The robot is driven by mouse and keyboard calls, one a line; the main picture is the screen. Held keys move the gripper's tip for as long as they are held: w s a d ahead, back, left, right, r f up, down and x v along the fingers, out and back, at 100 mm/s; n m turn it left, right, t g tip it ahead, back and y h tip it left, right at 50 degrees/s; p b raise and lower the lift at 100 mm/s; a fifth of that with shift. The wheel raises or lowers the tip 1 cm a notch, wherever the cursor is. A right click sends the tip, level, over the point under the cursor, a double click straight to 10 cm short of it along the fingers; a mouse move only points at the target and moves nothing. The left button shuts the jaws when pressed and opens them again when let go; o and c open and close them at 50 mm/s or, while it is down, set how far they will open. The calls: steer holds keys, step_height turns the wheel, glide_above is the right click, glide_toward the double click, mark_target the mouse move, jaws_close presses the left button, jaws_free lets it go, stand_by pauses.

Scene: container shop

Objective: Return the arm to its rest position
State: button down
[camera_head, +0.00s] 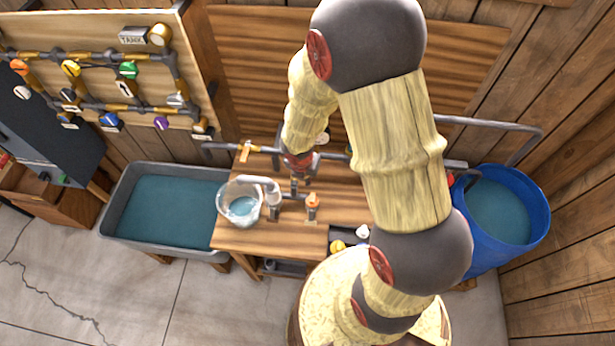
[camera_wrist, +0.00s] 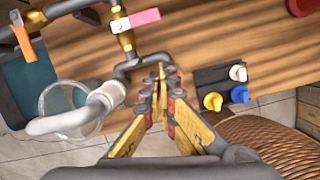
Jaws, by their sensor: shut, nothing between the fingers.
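My arm rises from the lower right of the head view and bends over the wooden workbench (camera_head: 262,236). My gripper (camera_wrist: 161,80) shows in the wrist view with its fingers together and empty. It points down over the bench, close to the dark pipe assembly; whether it touches the pipe I cannot tell. In the head view my gripper (camera_head: 297,185) is small and partly hidden among the pipes.
A glass jar (camera_head: 226,198) with water stands beside the pipes. A grey water trough (camera_head: 113,225) is left, a blue barrel (camera_head: 541,215) right. A pipe board (camera_head: 100,38) hangs upper left. A dark tray (camera_wrist: 227,75) holds coloured knobs.

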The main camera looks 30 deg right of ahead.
steer(key=shift+r, duration=0.4)
stand_by(0.3)
